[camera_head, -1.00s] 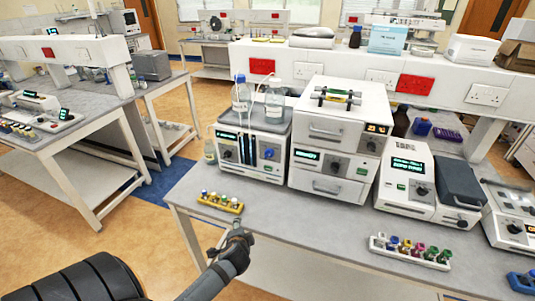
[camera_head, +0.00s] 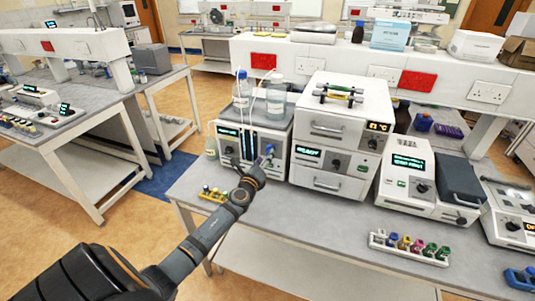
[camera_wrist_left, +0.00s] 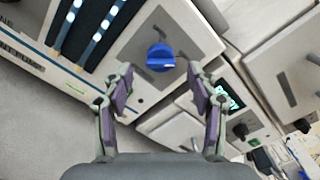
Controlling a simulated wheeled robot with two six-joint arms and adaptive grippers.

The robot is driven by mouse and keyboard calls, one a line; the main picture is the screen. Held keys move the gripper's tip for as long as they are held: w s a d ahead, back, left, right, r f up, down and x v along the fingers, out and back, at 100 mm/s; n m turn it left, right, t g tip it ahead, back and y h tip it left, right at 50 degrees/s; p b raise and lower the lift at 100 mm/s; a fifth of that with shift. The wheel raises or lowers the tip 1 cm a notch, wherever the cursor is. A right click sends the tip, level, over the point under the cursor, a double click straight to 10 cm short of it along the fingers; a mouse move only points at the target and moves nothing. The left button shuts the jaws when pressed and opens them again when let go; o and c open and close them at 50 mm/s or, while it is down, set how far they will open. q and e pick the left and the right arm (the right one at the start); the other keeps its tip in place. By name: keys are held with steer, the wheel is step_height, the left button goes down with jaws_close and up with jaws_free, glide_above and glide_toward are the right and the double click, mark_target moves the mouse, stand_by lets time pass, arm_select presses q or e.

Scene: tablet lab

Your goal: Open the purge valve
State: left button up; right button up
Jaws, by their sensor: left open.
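The purge valve is a blue knob (camera_head: 269,150) on the front panel of the white pump unit (camera_head: 282,168), at its right side. In the left wrist view the blue knob (camera_wrist_left: 160,58) is plain, with its raised grip lying roughly level across the picture. My left gripper (camera_head: 262,162) is in front of that panel, and its arm hides part of the unit's lower front. In the left wrist view my left gripper (camera_wrist_left: 160,82) is open, its two fingers on either side of the knob's line, with no visible contact. My right gripper is not in view.
Two glass bottles (camera_head: 275,101) stand on the pump unit, with thin tubes. A yellow vial rack (camera_head: 208,193) lies close beside my left arm. A white oven stack (camera_head: 325,157) stands directly right. A rack of coloured vials (camera_head: 379,243) is at the front right.

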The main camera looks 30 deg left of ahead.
arm_select(q)
steer(key=x, duration=0.3)
steer(key=shift+w, duration=0.2)
steer(key=c, duration=1.2)
steer(key=shift+b, duration=0.3)
